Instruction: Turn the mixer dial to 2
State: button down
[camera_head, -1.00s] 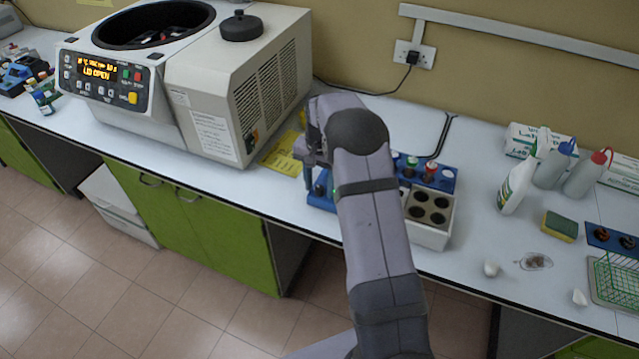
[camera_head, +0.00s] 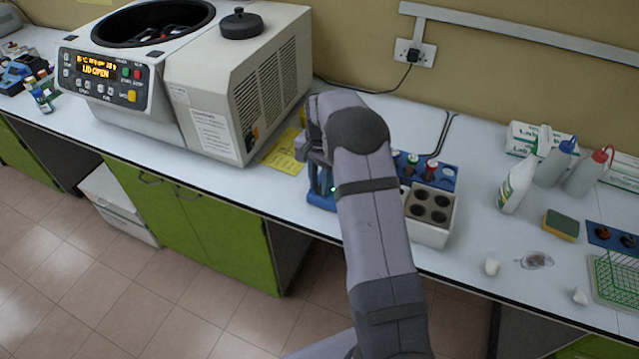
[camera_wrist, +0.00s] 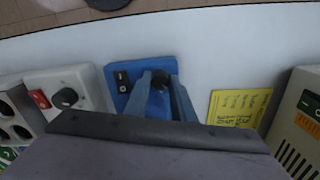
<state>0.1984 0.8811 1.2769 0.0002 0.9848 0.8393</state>
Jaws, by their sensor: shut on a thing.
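The mixer is a small blue box (camera_wrist: 123,70) with a black switch on its face and a round black dial (camera_wrist: 160,77). In the head view the mixer's blue body (camera_head: 320,200) shows at the bench's front, partly hidden by my arm. My gripper (camera_wrist: 162,86) is at the dial, its two blue-grey fingers on either side of it and shut on it. In the head view my gripper (camera_head: 319,178) points down over the mixer. The dial's scale marks and its setting cannot be read.
Left of the mixer in the wrist view is a white device (camera_wrist: 62,92) with a red switch and black knob. A yellow note (camera_head: 285,152) and the large centrifuge (camera_head: 215,85) stand on the other side. A white block with dark wells (camera_head: 432,215) is close to my arm.

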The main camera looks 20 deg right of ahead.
aim_at(320, 186)
jog(key=m, duration=0.8)
jog(key=shift+m+b, duration=0.3)
jog(key=shift+b, duration=0.05)
jog(key=shift+r, duration=0.1)
jog(key=c, duration=1.5)
grip_release()
jog(key=shift+r+b, duration=1.2)
jog(key=shift+r, duration=2.45)
